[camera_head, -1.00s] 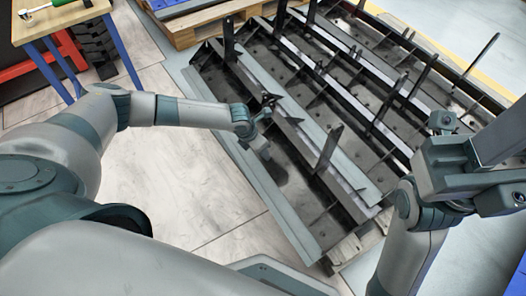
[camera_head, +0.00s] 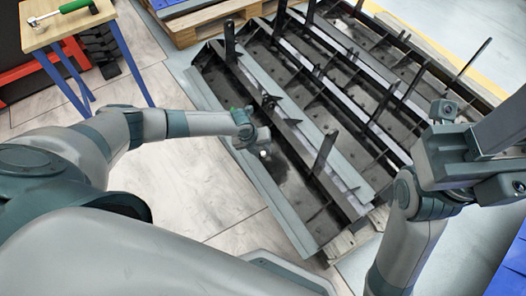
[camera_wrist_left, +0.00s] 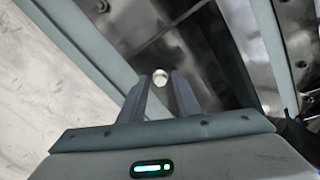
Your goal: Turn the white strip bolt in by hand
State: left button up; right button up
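The white bolt (camera_wrist_left: 160,77) is a small round head on the dark metal strip carrier (camera_wrist_left: 195,55) in the left wrist view. It shows in the gap just past my left fingertips, with space on both sides. In the head view a small white spot, likely the bolt (camera_head: 264,154), shows by the left gripper (camera_head: 264,150), low over the near-left part of the carrier (camera_head: 262,185). My left gripper (camera_wrist_left: 160,80) is open around the bolt's line, not visibly touching it. My right arm is at the right; its fingers are out of the picture.
The carrier has several upright black posts (camera_head: 325,152) and long rails. A wooden table (camera_head: 65,25) with a green-handled tool (camera_head: 62,12) stands at upper left. Pale floor (camera_head: 185,185) is clear left of the carrier. A wooden pallet (camera_head: 195,28) lies behind.

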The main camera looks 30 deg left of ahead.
pick_arm(q)
jog(key=n+p, duration=0.1)
jog(key=n, duration=0.2)
jog(key=n+p, duration=0.1)
jog(key=n, duration=0.1)
jog(key=shift+r+p, duration=0.3)
jog(key=shift+p, duration=0.05)
jog(key=n+p, duration=0.1)
jog(key=n, duration=0.1)
jog(key=shift+f+n, duration=0.1)
jog(key=shift+n, duration=0.3)
jog(key=shift+f+n, duration=0.15)
jog(key=shift+n, duration=0.15)
jog(key=shift+n+p, duration=0.4)
jog(key=shift+n, duration=0.2)
jog(key=n+p, duration=0.1)
jog(key=n, duration=0.2)
jog(key=n+p, duration=0.1)
jog(key=n, duration=0.1)
jog(key=shift+d+r+p, duration=0.1)
jog(key=shift+r+p, duration=0.15)
jog(key=shift+p, duration=0.1)
jog(key=shift+n+p, duration=0.3)
jog(key=shift+n, duration=0.8)
jog(key=shift+f+n, duration=0.2)
jog(key=shift+n, duration=0.5)
